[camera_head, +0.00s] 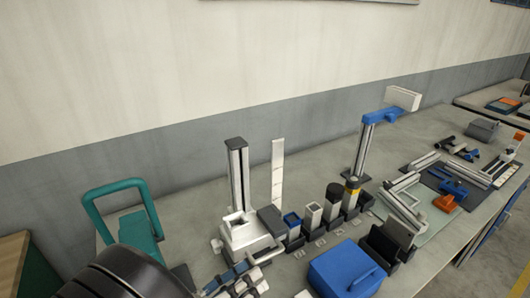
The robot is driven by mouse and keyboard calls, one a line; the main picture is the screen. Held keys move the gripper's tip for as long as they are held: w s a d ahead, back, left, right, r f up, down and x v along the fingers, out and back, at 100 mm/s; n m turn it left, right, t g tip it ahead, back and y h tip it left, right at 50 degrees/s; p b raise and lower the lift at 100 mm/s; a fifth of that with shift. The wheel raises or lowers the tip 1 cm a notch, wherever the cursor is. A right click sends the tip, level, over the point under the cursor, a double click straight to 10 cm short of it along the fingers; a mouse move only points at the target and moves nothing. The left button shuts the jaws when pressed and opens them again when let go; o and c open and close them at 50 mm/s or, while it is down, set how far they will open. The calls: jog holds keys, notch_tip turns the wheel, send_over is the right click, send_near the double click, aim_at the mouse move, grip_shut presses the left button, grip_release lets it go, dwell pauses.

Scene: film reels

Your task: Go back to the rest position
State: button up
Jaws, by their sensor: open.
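A large dark rounded part, which looks like a link of my own arm, fills the bottom left corner and hides the table there. Whether it touches anything cannot be seen. No film reel can be clearly made out.
A long grey table (193,199) runs along the wall. On it are a teal frame (138,229), a tall column (237,175), a row of small holders (313,215), a blue box (345,271), a blue-and-white stand (366,145) and an orange part (445,203). The front left is crowded.

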jog(key=s+d+r+m+g+y, duration=0.2)
jog(key=d+m+g, duration=0.4)
jog(key=d+m, duration=0.15)
jog(key=s+d+r+m+g+y, duration=0.1)
jog(key=s+d+m+g, duration=0.1)
jog(key=d+m+g, duration=0.55)
jog(key=s+d+r+m+t+y, duration=0.4)
jog(key=m+y, duration=0.7)
jog(key=m, duration=0.7)
jog(key=s+t, duration=0.2)
jog(key=s, duration=0.1)
jog(key=shift+m+y, duration=0.3)
jog(key=shift+y, duration=0.1)
jog(key=shift+r, duration=0.1)
